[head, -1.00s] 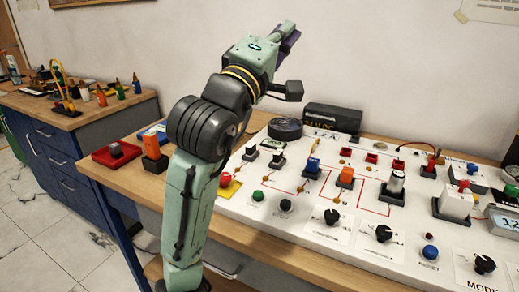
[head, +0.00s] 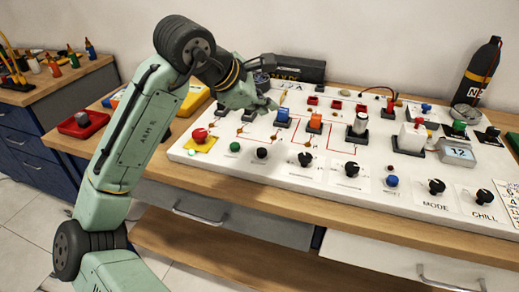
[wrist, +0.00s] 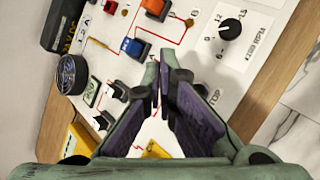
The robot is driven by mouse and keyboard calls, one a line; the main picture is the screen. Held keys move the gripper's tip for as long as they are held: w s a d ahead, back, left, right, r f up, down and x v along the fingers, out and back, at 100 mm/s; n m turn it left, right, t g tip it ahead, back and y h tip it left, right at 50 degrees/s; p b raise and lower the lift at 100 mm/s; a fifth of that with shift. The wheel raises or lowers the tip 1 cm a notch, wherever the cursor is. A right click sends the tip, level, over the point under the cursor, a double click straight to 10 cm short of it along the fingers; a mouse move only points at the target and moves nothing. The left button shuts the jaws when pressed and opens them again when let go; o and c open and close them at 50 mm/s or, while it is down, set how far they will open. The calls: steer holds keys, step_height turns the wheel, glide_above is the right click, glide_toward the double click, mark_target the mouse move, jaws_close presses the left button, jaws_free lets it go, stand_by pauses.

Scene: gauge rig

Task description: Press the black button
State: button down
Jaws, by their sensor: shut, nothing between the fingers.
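The black button (head: 262,153) is a small round knob near the front edge of the white panel (head: 300,178), just right of the green button (head: 234,147). My gripper (head: 274,104) is above the panel, behind and above the black button and apart from it in the head view. In the wrist view my gripper (wrist: 160,82) has its fingers together with nothing held. The black button does not show in the wrist view; the fingers hide part of the panel there.
A red mushroom button (head: 199,135) on a yellow base stands left of the green button. A black dial (head: 305,159) is to the right. A blue switch (head: 282,116) and an orange block (head: 315,122) stand close to my gripper.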

steer(key=shift+f, duration=0.15)
steer(key=b, duration=0.7)
glide_above(264, 152)
step_height(264, 152, down, 7)
steer(key=shift+r, duration=0.1)
steer(key=shift+f+b, duration=0.35)
steer(key=shift+f, duration=0.5)
steer(key=shift+f, duration=0.4)
steer(key=shift+f, duration=0.55)
stand_by(0.8)
steer(key=shift+r, duration=0.1)
steer(key=shift+r+p, duration=0.85)
steer(key=shift+r, duration=0.05)
